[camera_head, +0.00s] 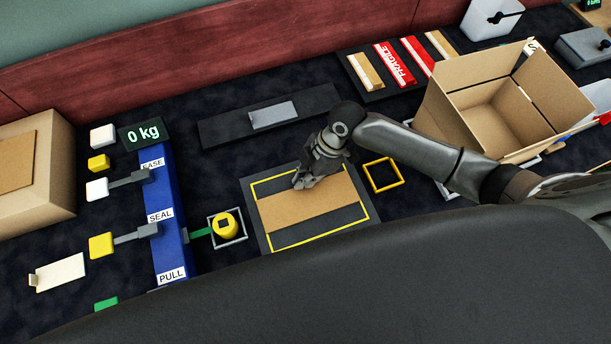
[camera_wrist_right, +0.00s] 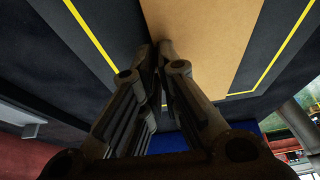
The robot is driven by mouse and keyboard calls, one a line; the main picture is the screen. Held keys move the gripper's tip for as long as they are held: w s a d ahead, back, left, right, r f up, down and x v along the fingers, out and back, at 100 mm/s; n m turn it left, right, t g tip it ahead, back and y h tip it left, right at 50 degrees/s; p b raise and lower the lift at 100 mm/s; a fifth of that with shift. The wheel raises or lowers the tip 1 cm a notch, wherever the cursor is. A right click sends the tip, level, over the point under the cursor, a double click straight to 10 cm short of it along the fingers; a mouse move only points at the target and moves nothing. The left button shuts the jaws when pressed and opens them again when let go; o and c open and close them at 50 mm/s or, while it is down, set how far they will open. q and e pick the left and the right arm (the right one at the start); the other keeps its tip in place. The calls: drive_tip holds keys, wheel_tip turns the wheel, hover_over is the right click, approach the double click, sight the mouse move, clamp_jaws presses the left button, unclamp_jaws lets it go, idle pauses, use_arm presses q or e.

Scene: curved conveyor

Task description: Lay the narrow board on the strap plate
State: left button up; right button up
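The narrow board (camera_head: 308,209) is a flat tan strip. It lies across a dark plate (camera_head: 252,207) with a yellow outline, which I take to be the strap plate. Yellow lines and dark margin show above and below the board. My right gripper (camera_head: 301,184) is at the board's upper edge in the head view. In the wrist view its fingertips (camera_wrist_right: 161,46) come together beside the edge of the tan board (camera_wrist_right: 205,35). I see no board between them, though the contact is partly hidden. My left gripper is not in view.
A blue post (camera_head: 166,215) with labelled levers stands left of the plate, beside a yellow knob (camera_head: 226,226). A yellow square frame (camera_head: 383,175) lies to the right. An open carton (camera_head: 459,110) stands farther right. A long dark plate with a grey block (camera_head: 273,115) lies behind.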

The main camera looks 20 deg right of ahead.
drive_tip(key=o, duration=0.4)
drive_tip(key=v, duration=1.2)
drive_tip(key=shift+r+b, duration=0.2)
drive_tip(key=shift+b, duration=0.1)
